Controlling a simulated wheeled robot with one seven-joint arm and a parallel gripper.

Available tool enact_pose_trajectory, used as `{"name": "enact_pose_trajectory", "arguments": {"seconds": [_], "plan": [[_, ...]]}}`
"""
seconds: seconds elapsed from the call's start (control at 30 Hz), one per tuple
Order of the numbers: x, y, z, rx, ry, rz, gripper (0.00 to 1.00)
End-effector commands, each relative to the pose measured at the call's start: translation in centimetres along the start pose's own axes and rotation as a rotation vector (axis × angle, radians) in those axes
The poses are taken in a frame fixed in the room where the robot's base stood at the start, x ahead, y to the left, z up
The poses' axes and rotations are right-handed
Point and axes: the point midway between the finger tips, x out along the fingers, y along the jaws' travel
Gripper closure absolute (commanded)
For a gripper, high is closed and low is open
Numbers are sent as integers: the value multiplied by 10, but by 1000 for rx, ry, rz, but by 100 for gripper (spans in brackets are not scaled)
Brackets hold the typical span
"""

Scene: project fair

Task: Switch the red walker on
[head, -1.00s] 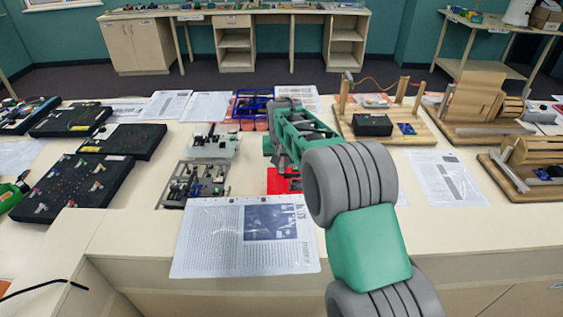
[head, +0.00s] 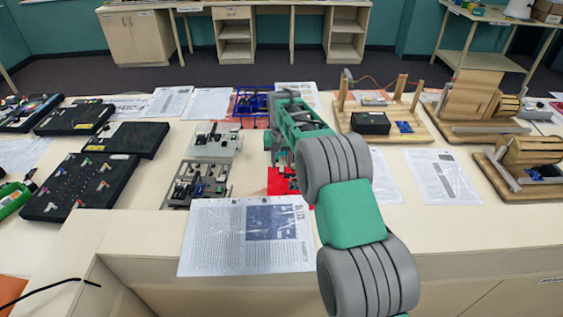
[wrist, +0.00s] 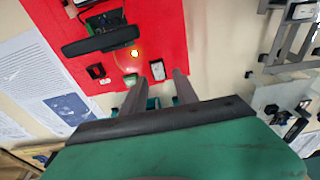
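The red walker (head: 283,186) is on the table right of the grey walker, partly hidden by my arm in the head view. In the wrist view its red plate (wrist: 165,35) fills the upper middle. It carries a black bar, a green board, a small black part (wrist: 96,71), a white-topped part (wrist: 130,79) and a glowing yellow light (wrist: 134,54). I cannot tell which part is the switch. My gripper (wrist: 159,76) has its fingers apart with nothing visible between them, over the plate's edge. Contact cannot be judged. The head view hides the fingertips.
A grey walker (head: 196,186), a pale walker (head: 216,142) and a blue frame (head: 252,101) stand nearby. A printed sheet (head: 215,240) lies in front. Black boards (head: 80,185) are at the left, wooden machines (head: 372,122) at the right.

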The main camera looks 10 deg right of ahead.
Motion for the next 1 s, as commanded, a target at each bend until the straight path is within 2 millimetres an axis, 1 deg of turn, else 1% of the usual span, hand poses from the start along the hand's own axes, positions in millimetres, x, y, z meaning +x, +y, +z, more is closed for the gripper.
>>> {"name": "enact_pose_trajectory", "arguments": {"seconds": [0.27,0.37,0.6,0.7,0.8,1.0], "plan": [[-2,0,0,0,1,0,64],[-14,0,-1,0,5,-1,64],[-61,0,0,1,3,0,64],[-73,0,0,0,1,0,64],[-78,0,0,0,0,0,64],[-78,0,0,0,0,0,64]]}}
